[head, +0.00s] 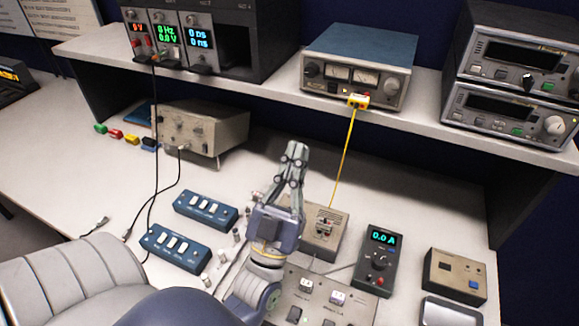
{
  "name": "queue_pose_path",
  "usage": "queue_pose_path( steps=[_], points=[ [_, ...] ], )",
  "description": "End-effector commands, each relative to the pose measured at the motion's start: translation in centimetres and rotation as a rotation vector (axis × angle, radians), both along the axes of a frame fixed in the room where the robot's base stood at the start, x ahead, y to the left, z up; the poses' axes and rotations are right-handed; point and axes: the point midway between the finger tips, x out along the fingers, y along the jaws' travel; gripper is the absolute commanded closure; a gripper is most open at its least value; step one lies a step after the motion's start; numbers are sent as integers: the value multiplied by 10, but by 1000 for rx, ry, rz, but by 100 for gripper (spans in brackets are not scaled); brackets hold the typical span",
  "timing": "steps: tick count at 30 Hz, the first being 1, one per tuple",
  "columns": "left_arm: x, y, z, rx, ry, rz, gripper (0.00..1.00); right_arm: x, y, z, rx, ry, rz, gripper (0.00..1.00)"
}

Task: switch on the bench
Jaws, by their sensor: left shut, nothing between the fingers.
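The pale work bench (80,190) carries several instruments. My left gripper (296,150) is shut and empty, fingers pointing toward the back of the bench. It is above the bench, in front of a small beige box (328,235) that it partly hides. A grey panel with switches (318,298) lies at the bottom, partly hidden by my left arm; its switch positions are too small to tell. The rack displays (166,36) at upper left are lit, and a dark handheld meter (378,258) shows 0.0 A. My right gripper is not in view.
A shelf (270,88) runs across the back, bearing a blue-topped supply (360,60) with a yellow cable (343,155), and two stacked units (515,75) with dark displays. Two blue switch boxes (206,209) and a beige instrument (203,128) stand left of the gripper. Black cables hang at left.

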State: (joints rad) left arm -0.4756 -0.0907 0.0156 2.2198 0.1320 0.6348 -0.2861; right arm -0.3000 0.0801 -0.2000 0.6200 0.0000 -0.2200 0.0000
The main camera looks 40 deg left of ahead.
Motion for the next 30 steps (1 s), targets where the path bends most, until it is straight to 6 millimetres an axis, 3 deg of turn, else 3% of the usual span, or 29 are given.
queue_pose_path(
  steps=[9, 30],
  points=[
    [-25, -6, 0, 0, -1, 1, 100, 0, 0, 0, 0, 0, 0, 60],
    [-27, -6, 7, 0, -1, 1, 100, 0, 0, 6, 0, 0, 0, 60]
  ],
)
